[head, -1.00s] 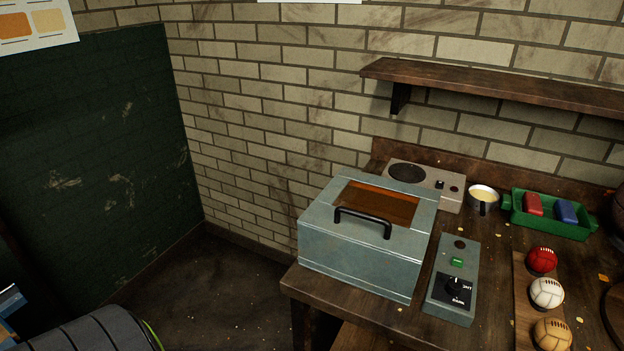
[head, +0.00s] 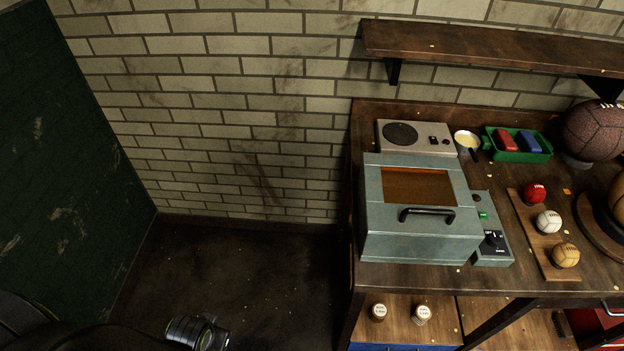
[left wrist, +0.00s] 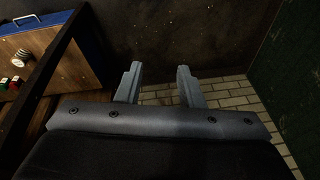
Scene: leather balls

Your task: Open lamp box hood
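The lamp box (head: 421,248) is a grey-blue metal box on the left end of the wooden workbench. Its hood (head: 375,208) is down and has an amber window (head: 418,186) and a black bar handle (head: 427,214) at the front. In the left wrist view, my left gripper (left wrist: 158,76) has two fingers apart with nothing between them. It points over the dark floor toward the brick wall, away from the box. In the head view, part of my left arm shows at the lower left, apart from the bench. My right gripper is in neither view.
A control box with a dial (head: 493,241) stands right of the lamp box, and a hot plate (head: 414,137) behind it. A cup (head: 467,142), green tray (head: 518,156) and ball board (head: 530,238) lie further right. A shelf (head: 480,45) overhangs the bench. Floor at left is clear.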

